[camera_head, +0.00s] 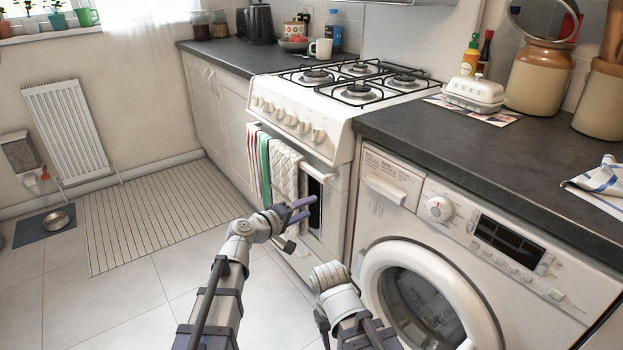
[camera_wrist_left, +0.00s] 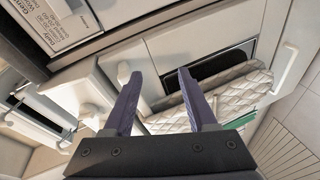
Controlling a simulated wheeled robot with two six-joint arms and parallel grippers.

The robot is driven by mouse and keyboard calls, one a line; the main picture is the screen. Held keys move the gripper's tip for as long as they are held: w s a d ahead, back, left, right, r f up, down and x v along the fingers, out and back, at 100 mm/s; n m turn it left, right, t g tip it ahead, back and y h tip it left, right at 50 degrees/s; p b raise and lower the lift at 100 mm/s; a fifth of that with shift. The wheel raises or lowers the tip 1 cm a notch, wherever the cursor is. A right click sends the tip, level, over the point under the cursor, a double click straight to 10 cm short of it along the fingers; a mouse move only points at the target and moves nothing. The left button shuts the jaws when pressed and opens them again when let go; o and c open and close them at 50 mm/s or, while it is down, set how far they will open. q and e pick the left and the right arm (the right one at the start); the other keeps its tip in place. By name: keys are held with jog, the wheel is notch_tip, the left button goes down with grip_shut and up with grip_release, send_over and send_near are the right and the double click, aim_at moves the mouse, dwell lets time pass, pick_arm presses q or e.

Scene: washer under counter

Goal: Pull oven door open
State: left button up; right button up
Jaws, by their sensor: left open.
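The white cooker's oven door (camera_head: 333,225) has a dark window and is shut, below the row of knobs. A handle bar (camera_head: 318,176) runs along its top, mostly covered by hanging towels. A white quilted towel (camera_head: 286,172) and a striped towel (camera_head: 258,160) hang there. My left gripper (camera_head: 302,210) is open and empty in front of the door, below the handle's right part. In the left wrist view its spread fingers (camera_wrist_left: 160,78) point at the cooker front, with the quilted towel (camera_wrist_left: 222,88) just beyond. My right arm shows at bottom centre, but its jaws are not visible.
A washing machine (camera_head: 385,192) under the dark counter (camera_head: 480,155) stands close on the right of the cooker. A hob (camera_head: 358,80) tops the cooker. A ribbed mat (camera_head: 160,215) lies on the open floor to the left. White cupboards (camera_head: 215,110) stand beyond the cooker.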

aim_at(310, 173)
pick_arm(q)
jog(key=w+a+r+n+t+y, duration=0.1)
jog(key=w+a+r+n+t, duration=0.1)
jog(key=w+r+n+t, duration=0.25)
jog(key=shift+n+g, duration=0.25)
jog(key=shift+x, duration=4.05)
jog(key=shift+a+r, duration=0.2)
jog(key=shift+c, duration=0.4)
grip_shut()
